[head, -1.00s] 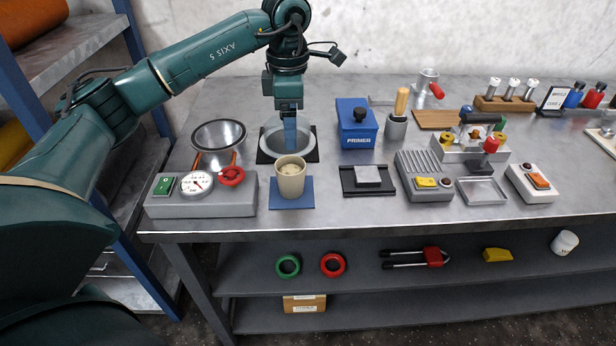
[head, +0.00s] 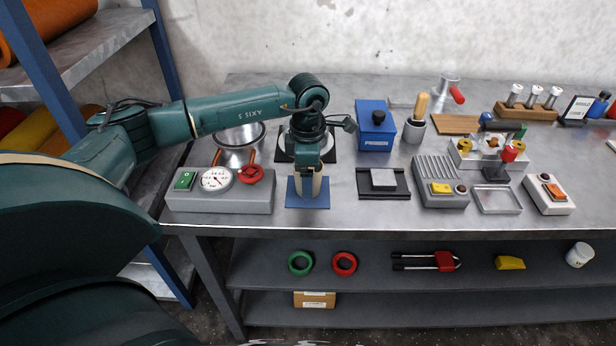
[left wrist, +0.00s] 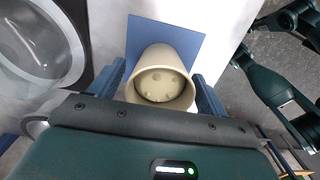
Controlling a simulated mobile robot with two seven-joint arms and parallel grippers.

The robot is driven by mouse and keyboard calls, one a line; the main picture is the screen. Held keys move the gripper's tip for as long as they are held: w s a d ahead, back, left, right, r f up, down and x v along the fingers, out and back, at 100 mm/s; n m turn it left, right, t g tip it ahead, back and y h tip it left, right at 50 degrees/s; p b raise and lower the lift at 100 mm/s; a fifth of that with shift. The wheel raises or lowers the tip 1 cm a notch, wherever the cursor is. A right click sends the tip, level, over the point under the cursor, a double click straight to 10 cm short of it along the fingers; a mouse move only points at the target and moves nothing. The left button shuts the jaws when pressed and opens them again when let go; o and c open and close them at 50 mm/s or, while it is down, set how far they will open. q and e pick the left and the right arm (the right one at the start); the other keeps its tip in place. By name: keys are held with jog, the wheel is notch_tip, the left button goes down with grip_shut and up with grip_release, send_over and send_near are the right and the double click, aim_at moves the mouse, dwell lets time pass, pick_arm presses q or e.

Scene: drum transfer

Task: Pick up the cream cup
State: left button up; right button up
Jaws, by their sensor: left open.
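The cream cup (left wrist: 160,56) stands on a blue mat (left wrist: 192,36) in the left wrist view, its open mouth facing the camera. In the head view the cup (head: 317,186) is mostly hidden behind my left gripper (head: 307,184); the blue mat (head: 296,203) shows around it. My left gripper (left wrist: 159,82) is open, with one blue finger on each side of the cup. I cannot tell whether the fingers touch it.
Left of the mat is a grey gauge box (head: 222,201) with a red valve; a metal bowl (head: 236,140) stands behind it. A blue primer box (head: 375,128) and black tray (head: 384,190) stand to the right.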

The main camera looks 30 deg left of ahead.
pick_arm(q)
jog(key=shift+c, duration=0.4)
jog(key=c, duration=1.1)
jog(key=shift+o, duration=0.2)
